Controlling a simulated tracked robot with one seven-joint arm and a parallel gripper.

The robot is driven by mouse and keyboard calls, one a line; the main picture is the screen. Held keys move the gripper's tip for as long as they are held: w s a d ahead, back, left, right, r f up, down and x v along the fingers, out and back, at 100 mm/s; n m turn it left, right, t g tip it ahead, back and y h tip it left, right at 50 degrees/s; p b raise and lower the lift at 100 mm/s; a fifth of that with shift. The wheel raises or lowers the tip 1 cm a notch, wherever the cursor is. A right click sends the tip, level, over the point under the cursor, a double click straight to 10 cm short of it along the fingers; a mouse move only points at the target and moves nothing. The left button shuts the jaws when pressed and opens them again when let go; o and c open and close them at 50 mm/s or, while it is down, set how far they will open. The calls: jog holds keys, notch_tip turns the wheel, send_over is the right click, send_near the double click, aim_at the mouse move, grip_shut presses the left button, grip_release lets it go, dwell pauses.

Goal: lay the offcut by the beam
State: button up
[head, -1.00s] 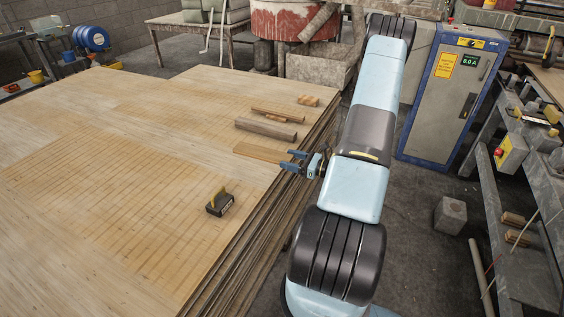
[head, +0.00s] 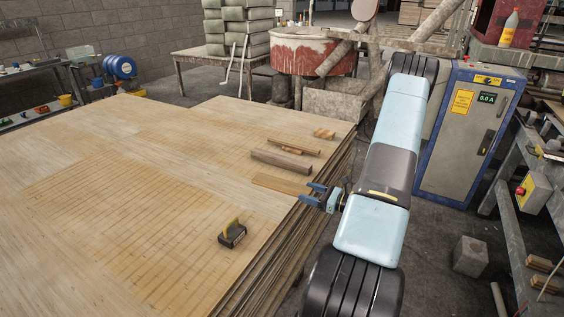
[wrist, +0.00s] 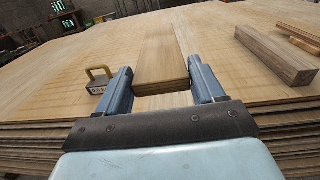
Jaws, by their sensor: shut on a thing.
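The offcut (head: 281,184) is a flat light-brown wooden board at the right edge of the veneer stack. In the wrist view the offcut (wrist: 161,60) points away from me, with its near end between the fingers. My gripper (head: 312,194) is shut on that near end; it also shows in the wrist view (wrist: 161,88). The beam (head: 282,161) is a thick grey-brown squared timber just beyond the offcut, apart from it and roughly parallel. The beam (wrist: 275,54) is on the right in the wrist view. I cannot tell whether the offcut touches the stack.
The veneer stack (head: 130,200) has much bare top. Thin strips (head: 293,147) and a small block (head: 324,133) lie beyond the beam. A blue-edged cabinet (head: 462,135) stands right of my arm.

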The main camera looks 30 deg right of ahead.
aim_at(271, 185)
jog(key=shift+t+h, duration=0.3)
jog(key=a+x, duration=0.1)
jog(key=x, duration=0.4)
jog(key=s+x, duration=0.1)
jog(key=x, duration=0.3)
jog(key=a+x, duration=0.1)
jog(key=x, duration=0.4)
jog(key=shift+s+a+r, duration=0.1)
jog(key=shift+a+r, duration=0.1)
jog(key=shift+a, duration=0.3)
jog(key=w+a+m+h, duration=0.1)
jog(key=w+a, duration=0.5)
jog(key=a, duration=0.5)
notch_tip(271, 185, up, 15)
jog(key=w+m+t+h, duration=0.2)
jog(key=h, duration=0.1)
jog(key=shift+w+a+m+h, duration=0.35)
jog(key=shift+w+m+h, duration=0.05)
jog(key=shift+s+d+f, duration=0.1)
